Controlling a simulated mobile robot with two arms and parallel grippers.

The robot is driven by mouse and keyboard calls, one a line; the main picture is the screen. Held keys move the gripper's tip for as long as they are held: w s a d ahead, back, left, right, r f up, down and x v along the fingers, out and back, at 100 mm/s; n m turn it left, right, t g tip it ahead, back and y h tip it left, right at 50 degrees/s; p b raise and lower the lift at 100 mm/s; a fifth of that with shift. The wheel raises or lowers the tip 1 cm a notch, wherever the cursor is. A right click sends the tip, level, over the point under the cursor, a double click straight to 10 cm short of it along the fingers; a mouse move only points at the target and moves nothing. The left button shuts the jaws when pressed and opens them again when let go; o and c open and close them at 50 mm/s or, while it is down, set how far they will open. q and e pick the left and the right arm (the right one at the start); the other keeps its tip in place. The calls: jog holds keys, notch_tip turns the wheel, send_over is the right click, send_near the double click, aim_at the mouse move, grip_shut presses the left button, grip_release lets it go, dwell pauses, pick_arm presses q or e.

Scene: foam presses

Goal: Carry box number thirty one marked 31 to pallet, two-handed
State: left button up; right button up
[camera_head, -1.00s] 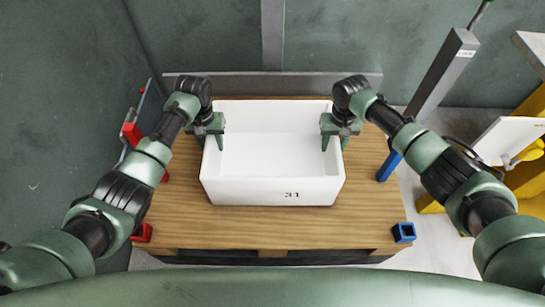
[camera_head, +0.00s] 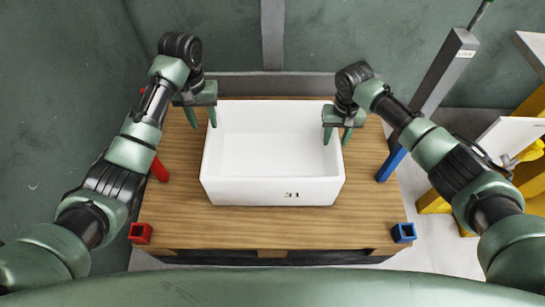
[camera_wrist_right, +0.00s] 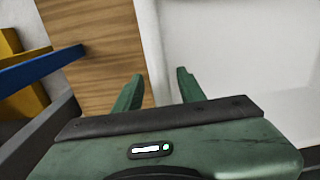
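The white open box marked 31 (camera_head: 270,190) sits upright and empty on a wooden pallet (camera_head: 270,227). My left gripper (camera_head: 202,124) is open and empty, raised at the box's far left corner, with its fingers apart from each other. My right gripper (camera_head: 336,143) is at the box's right wall, one finger on each side of the rim. In the right wrist view its fingers (camera_wrist_right: 158,88) are spread, with the white wall (camera_wrist_right: 153,50) between them and a visible gap. Whether either finger touches the wall cannot be told.
Red (camera_head: 141,232) and blue (camera_head: 403,232) corner pieces stand at the pallet's front corners. A grey rail (camera_head: 300,86) runs behind the pallet. Yellow equipment (camera_head: 530,185) stands further right. Pallet boards in front of the box are bare.

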notch_tip(320, 180, up, 8)
jog(key=shift+r, duration=0.2)
pick_arm(q)
jog(key=shift+f, duration=0.1)
pick_arm(e)
jog(key=shift+f, duration=0.1)
dwell(0.4)
